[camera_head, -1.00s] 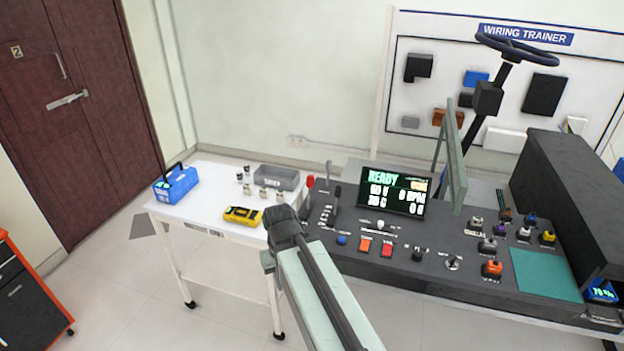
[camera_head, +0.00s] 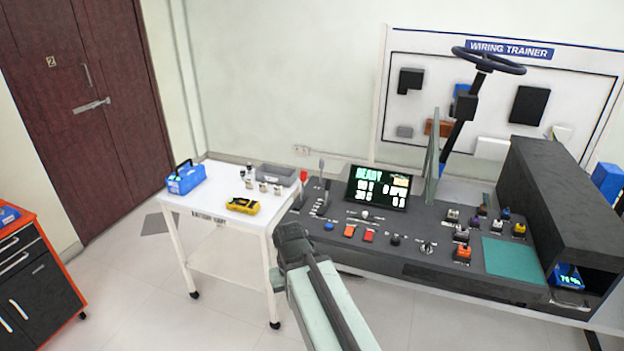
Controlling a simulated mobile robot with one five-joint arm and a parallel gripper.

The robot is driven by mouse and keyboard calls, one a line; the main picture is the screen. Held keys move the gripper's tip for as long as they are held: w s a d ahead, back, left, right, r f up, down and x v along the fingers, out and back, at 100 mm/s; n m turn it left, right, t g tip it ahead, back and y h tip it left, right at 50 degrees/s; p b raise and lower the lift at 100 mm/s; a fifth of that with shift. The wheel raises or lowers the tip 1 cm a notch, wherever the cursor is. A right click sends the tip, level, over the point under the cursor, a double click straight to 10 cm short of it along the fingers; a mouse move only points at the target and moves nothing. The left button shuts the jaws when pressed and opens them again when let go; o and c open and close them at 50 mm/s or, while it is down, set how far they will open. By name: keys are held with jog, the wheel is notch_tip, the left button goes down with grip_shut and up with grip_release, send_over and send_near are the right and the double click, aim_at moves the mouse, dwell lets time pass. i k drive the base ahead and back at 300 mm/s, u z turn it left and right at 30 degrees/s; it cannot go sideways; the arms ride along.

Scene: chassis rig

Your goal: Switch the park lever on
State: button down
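The dark console (camera_head: 310,225) carries two levers at its left end. One is a short lever with a red knob (camera_head: 303,176). The other is a taller grey lever (camera_head: 321,172) in a slotted plate. Both look roughly upright; I cannot read their labels, so I cannot tell which is the park lever. My gripper (camera_head: 291,236) is at the dark far end of my arm, below and left of the levers in the picture. It seems apart from them. Its fingers are not distinguishable, and I see nothing held.
A white cart (camera_head: 215,208) stands left of the console with a yellow meter (camera_head: 242,205), a blue tote (camera_head: 184,179) and a grey bin (camera_head: 275,174). A display (camera_head: 379,187) reads READY. An orange cabinet (camera_head: 42,270) is at left. Floor is clear between cabinet and cart.

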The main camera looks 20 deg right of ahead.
aim_at(303, 174)
jog(key=u, duration=0.4)
jog(key=i, duration=1.35)
jog(key=u, duration=0.2)
